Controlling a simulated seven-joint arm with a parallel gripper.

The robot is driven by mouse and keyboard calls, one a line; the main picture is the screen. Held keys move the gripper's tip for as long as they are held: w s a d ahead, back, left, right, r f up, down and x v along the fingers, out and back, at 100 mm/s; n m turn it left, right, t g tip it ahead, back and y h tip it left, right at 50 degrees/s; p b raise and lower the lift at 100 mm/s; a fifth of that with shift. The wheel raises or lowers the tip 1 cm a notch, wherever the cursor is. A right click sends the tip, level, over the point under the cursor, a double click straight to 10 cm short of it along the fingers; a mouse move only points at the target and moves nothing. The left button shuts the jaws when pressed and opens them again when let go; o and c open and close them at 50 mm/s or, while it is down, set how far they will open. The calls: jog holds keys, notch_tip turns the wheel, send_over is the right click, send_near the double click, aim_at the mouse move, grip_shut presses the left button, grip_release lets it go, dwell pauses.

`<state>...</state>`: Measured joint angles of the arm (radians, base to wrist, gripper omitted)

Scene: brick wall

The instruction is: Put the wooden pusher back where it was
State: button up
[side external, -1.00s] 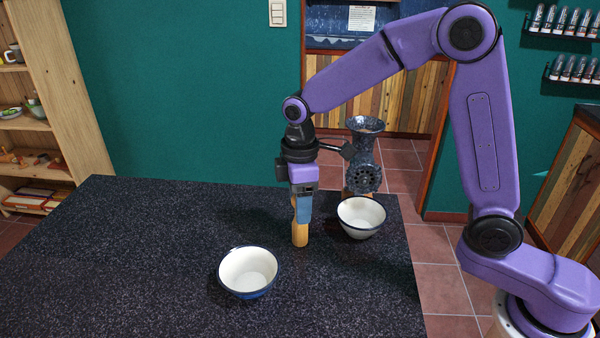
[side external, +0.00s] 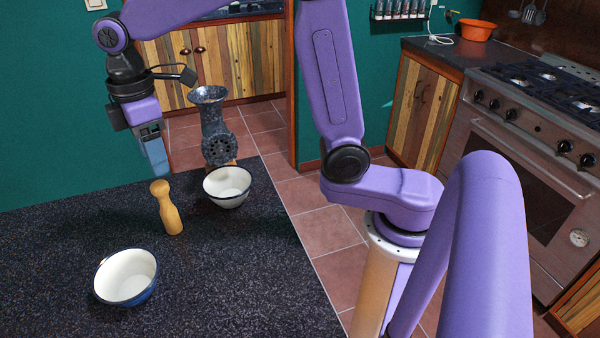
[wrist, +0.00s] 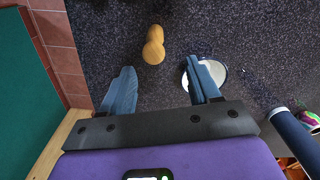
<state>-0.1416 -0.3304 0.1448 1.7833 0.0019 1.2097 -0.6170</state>
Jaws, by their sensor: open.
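The wooden pusher (side external: 168,207), a pale turned piece with a rounded knob, stands upright on the dark speckled counter (side external: 60,240). My gripper (side external: 156,168) is above and just behind it, fingers pointing down, apart from it. In the wrist view my gripper (wrist: 160,66) has its two blue fingers spread wide with nothing between them. The pusher (wrist: 154,45) shows beyond the fingertips there.
A white bowl (side external: 228,187) sits right of the pusher, in front of a speckled grinder (side external: 215,130). Another bowl with a blue outside (side external: 126,277) sits nearer the camera. Bare counter lies between the pusher and the near bowl.

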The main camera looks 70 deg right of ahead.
jog(key=s+d+f, duration=0.2)
jog(key=s+d, duration=0.2)
jog(key=s, duration=0.4)
jog(key=s+d+f, duration=0.2)
jog(key=s+d, duration=0.1)
jog(key=s, duration=0.6)
jog(key=s+d+f, duration=0.2)
jog(key=s+d, duration=0.2)
jog(key=s, duration=0.5)
jog(key=shift+s+d+f, duration=0.2)
jog(key=shift+d+f, duration=0.1)
